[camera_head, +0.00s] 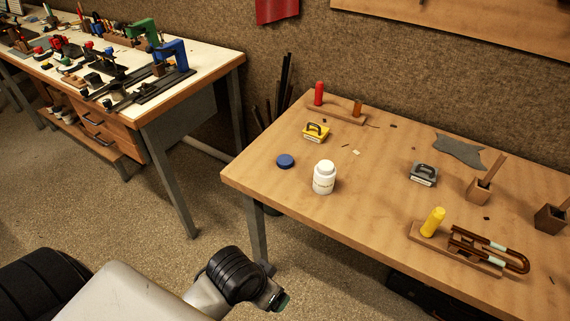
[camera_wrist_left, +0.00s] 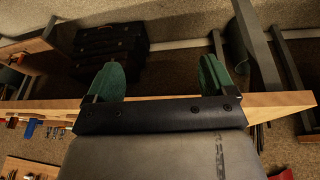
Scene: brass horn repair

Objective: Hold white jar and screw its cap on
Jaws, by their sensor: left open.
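The white jar (camera_head: 324,178) stands upright near the left end of the wooden table. Its label faces the front, and no blue cap is on it. A round blue cap (camera_head: 285,161) lies flat on the table to the left of the jar, apart from it. My left gripper (camera_head: 281,302) is low in front of the table, over the floor, away from the jar and cap. In the left wrist view its two green fingers (camera_wrist_left: 158,78) are spread apart with nothing between them. My right gripper is in neither view.
The wooden table (camera_head: 375,200) also holds a yellow block (camera_head: 316,132), a grey block (camera_head: 423,173), a red cylinder on a rack (camera_head: 319,93), a yellow cylinder (camera_head: 432,222) and brown holders (camera_head: 480,187). A cluttered bench (camera_head: 160,93) stands at the upper left.

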